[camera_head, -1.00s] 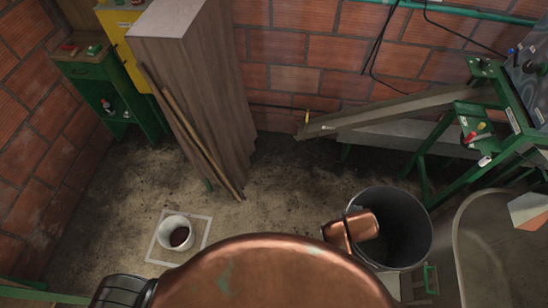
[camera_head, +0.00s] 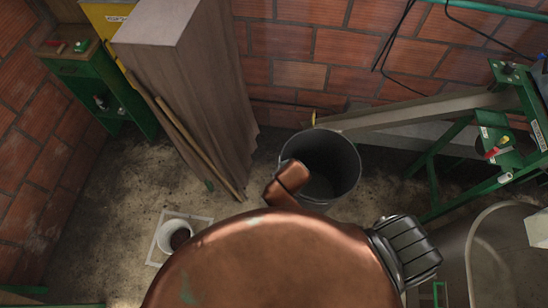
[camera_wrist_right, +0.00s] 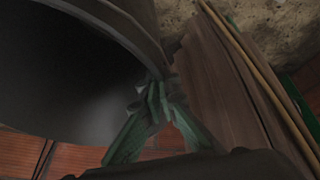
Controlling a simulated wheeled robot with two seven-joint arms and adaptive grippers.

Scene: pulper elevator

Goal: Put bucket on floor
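In the head view the fingers are hidden behind my arm. The bucket appears held above the floor (camera_head: 95,200), but its underside is hidden and its height is hard to tell. My left gripper is not in view.
A tall wooden cabinet-like block (camera_head: 185,90) with thin poles (camera_head: 190,140) leaning on it stands left of the bucket. A sloping chute (camera_head: 420,108) and green frame (camera_head: 510,130) are at right. Open floor lies at left.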

